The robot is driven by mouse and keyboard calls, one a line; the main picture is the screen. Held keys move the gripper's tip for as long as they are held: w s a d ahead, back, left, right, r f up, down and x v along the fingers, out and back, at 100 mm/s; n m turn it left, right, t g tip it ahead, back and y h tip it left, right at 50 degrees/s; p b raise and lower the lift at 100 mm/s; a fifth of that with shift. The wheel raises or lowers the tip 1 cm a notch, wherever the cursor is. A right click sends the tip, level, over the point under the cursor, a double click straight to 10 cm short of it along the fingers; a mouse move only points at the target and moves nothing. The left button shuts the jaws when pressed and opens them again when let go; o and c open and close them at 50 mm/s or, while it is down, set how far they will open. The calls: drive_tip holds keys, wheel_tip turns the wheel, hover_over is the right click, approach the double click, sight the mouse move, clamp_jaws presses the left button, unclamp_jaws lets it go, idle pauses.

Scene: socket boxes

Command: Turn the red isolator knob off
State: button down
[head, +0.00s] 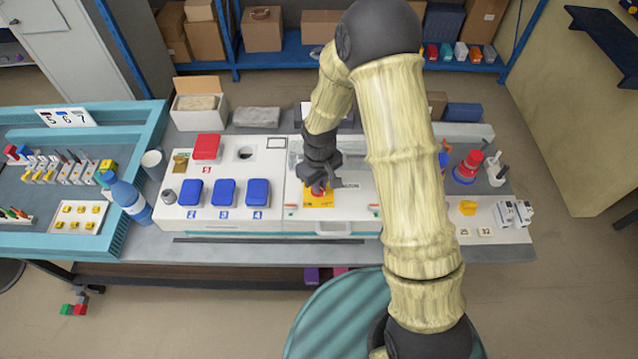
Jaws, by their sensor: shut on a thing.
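The red isolator knob (318,189) sits on a yellow plate (319,201) on the white panel in the middle of the bench. My gripper (318,184) points down from above and is shut on the red knob. The fingers cover much of the knob, so its exact turn position cannot be told. My arm comes in from the lower right and hides part of the panel's right side.
Left of the knob, blue socket boxes (257,193) and a red one (206,147) stand on the white panel (175,213). A blue bottle (128,198) and a white cup (153,163) stand further left. At the right are a red and blue plug (467,168) and grey modules (513,213).

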drive_tip(key=shift+n, duration=0.7)
drive_tip(key=c, duration=1.5)
unclamp_jaws()
drive_tip(key=shift+o, duration=0.2)
drive_tip(key=shift+r, duration=0.15)
wheel_tip(320, 180, up, 17)
drive_tip(key=b, duration=0.2)
drive_tip(key=shift+b, duration=0.3)
